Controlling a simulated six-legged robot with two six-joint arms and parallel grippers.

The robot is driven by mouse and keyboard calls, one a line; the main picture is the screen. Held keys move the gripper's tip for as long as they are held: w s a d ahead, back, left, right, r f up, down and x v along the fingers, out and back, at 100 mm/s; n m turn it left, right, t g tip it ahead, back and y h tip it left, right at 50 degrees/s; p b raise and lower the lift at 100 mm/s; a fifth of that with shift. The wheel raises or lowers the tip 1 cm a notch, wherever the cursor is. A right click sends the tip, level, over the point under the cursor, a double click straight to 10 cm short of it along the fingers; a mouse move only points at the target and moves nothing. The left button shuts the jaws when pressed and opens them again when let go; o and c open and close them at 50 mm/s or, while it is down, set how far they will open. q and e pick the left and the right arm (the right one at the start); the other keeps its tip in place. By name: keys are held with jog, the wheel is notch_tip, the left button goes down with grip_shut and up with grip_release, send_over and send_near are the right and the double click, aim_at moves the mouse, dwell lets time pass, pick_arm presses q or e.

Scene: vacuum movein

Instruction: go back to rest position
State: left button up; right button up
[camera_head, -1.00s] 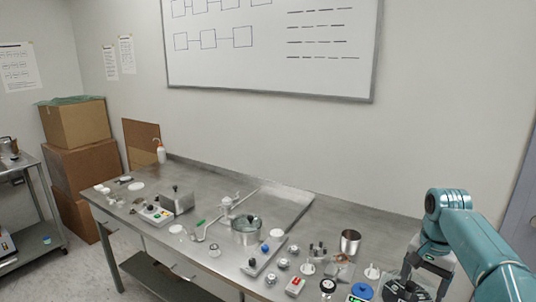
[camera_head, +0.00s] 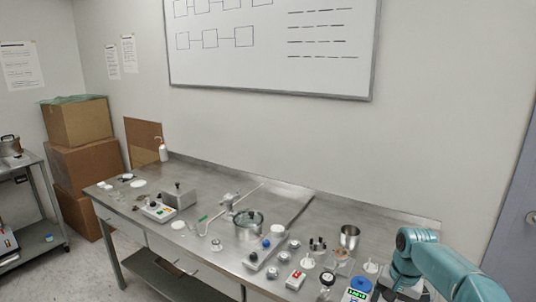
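My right arm comes in from the right edge, teal, and bends down at the right end of the steel bench (camera_head: 330,208). Its gripper (camera_head: 392,294) is dark and sits low at the bottom edge, near a blue round device with a green display (camera_head: 358,290). The fingertips are cut off or hidden, so I cannot tell whether it is open or shut. My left gripper does not show.
The bench holds a lidded metal pot (camera_head: 248,226), a steel beaker (camera_head: 349,237), a box with a red switch (camera_head: 296,280) and a grey control unit (camera_head: 178,197). Cardboard boxes (camera_head: 85,160) stand at the left. The bench's back right area is clear.

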jog(key=s+a+f+n+y, duration=0.1)
jog(key=s+a+f+n, duration=0.1)
jog(key=s+a+f, duration=0.7)
jog(key=s+a+f+n+y, duration=0.15)
jog(key=a+f, duration=0.25)
jog(key=f, duration=0.8)
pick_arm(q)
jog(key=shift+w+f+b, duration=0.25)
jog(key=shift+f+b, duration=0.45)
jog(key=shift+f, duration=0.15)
pick_arm(e)
jog(key=s+a+f, duration=0.2)
jog(key=s+a, duration=0.1)
jog(key=s, duration=0.7)
jog(key=s+a+f+n, duration=0.1)
jog(key=s+a+f, duration=0.1)
jog(key=s, duration=0.8)
jog(key=shift+a+f+y, duration=0.35)
jog(key=shift+a+f, duration=0.05)
jog(key=shift+a, duration=0.05)
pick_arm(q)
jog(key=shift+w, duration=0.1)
pick_arm(e)
jog(key=shift+w, duration=0.1)
